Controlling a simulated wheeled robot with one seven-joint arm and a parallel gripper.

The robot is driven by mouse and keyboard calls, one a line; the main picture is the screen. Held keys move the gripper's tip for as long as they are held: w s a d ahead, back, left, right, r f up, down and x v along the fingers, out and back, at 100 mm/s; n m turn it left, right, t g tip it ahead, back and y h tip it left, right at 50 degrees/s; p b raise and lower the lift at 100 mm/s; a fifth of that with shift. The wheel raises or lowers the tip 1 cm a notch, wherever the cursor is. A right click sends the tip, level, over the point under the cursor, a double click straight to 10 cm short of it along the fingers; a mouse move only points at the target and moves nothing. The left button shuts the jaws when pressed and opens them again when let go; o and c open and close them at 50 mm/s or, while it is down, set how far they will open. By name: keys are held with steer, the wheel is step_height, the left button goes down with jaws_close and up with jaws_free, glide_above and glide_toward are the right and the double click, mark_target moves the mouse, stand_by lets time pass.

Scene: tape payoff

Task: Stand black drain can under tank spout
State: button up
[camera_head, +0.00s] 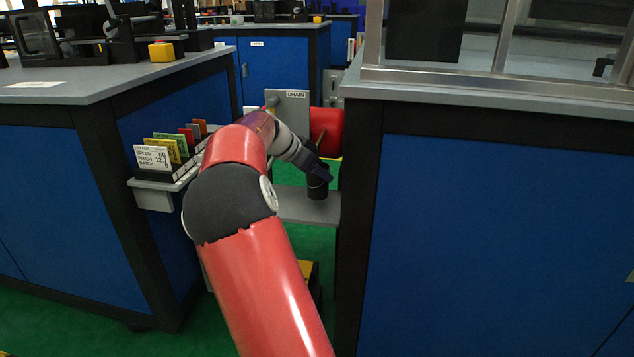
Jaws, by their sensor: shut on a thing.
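The black drain can (317,191) is small, dark and upright, at or just above a grey shelf (293,207) in the gap between two benches. My gripper (318,174) reaches down to the can's top and is shut on it. The fingers are dark and small, so their exact hold is hard to see. A red tank (328,128) lies behind, partly hidden by my arm and a grey plate marked DRAIN (290,107). The spout is not clearly visible, so I cannot tell whether the can is beneath it.
The right blue bench (480,230) stands close beside the shelf. On the left bench (60,200), a side rack (165,180) holds several coloured cards and a white settings card (153,157) close to my arm. Green floor shows below the shelf.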

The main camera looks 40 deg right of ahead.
mark_target(317, 181)
step_height(317, 181, down, 3)
steer(key=shift+f+b, duration=0.2)
steer(key=shift+b, duration=0.15)
steer(key=o, duration=1.1)
steer(key=shift+c, duration=0.2)
